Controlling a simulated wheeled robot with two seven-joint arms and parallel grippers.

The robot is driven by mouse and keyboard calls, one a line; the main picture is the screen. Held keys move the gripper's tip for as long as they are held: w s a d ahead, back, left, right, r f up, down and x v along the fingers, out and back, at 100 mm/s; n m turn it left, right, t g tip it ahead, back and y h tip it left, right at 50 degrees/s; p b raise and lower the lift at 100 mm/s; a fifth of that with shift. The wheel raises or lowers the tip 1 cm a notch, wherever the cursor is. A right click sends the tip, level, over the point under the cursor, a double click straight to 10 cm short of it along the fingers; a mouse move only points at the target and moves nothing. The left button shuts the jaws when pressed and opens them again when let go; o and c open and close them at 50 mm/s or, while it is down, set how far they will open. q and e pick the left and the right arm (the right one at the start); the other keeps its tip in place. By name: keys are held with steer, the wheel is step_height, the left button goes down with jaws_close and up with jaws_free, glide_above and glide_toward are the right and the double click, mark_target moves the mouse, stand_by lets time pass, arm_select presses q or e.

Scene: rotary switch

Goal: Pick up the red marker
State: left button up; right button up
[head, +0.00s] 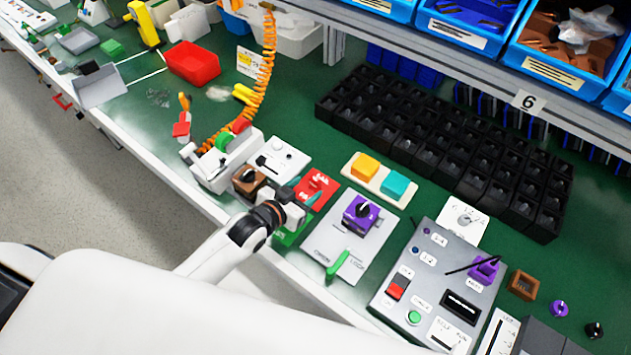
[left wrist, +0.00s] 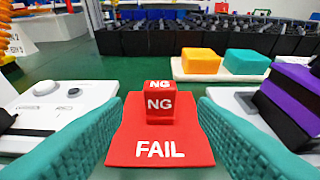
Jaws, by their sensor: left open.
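The red marker (head: 320,181) is a small upright block lettered NG, on a red plate (left wrist: 161,150) lettered FAIL. In the left wrist view the block (left wrist: 160,104) stands at the centre. My left gripper (head: 303,197) is open, at the near side of the red plate. In the left wrist view its two teal fingers (left wrist: 161,106) lie left and right of the plate, with the block in the gap between them. No contact with the block shows. In the head view my gripper covers the near part of the plate. My right gripper is not in view.
A cream base with an orange block (head: 366,166) and a teal block (head: 397,185) stands behind. A panel with a purple rotary switch (head: 361,212) is close on the right, a white switch box (head: 284,160) on the left. Black bins (head: 450,150) line the back.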

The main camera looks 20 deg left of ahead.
mark_target(313, 184)
arm_select(q)
steer(key=x, duration=0.5)
steer(key=shift+p, duration=0.35)
steer(key=c, duration=1)
